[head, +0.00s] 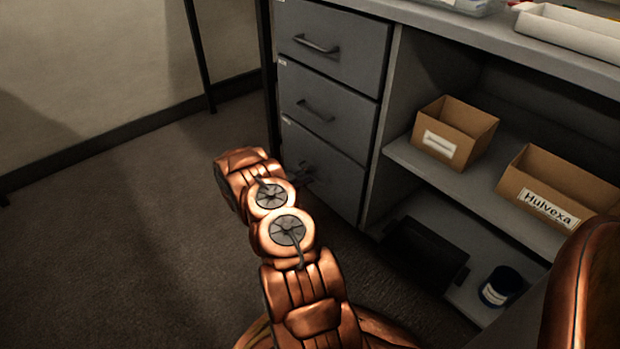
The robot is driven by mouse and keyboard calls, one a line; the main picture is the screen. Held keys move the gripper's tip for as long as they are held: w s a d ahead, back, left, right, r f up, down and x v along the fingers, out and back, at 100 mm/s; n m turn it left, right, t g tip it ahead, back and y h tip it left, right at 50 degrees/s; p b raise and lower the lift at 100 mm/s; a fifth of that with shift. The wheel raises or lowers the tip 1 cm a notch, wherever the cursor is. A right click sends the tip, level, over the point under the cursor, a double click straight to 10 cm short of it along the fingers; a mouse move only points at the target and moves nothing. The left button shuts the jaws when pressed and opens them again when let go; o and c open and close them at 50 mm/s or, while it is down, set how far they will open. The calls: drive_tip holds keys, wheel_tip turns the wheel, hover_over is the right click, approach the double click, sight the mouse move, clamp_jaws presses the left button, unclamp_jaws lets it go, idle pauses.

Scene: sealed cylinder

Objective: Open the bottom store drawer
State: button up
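A grey drawer unit with three stacked drawers stands at the upper middle of the head view. The bottom drawer (335,185) looks shut, its front level with the drawers above. My copper-coloured arm reaches up from the lower middle toward the bottom drawer's front. My gripper (303,176) is at the drawer's handle area, largely hidden behind my wrist and small in the picture. The bottom handle cannot be made out clearly from the gripper. Whether the fingers are around the handle or beside it, I cannot tell.
The middle drawer (318,125) and top drawer (340,45) are shut. To the right, a shelf (400,153) holds two cardboard boxes, one labelled Hulvexa (553,190). A dark blue container (501,287) stands below. The carpet (130,240) to the left is clear.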

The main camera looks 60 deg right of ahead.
drive_tip(key=shift+s+d, duration=0.1)
drive_tip(key=shift+d, duration=0.25)
drive_tip(key=shift+c, duration=0.3)
clamp_jaws()
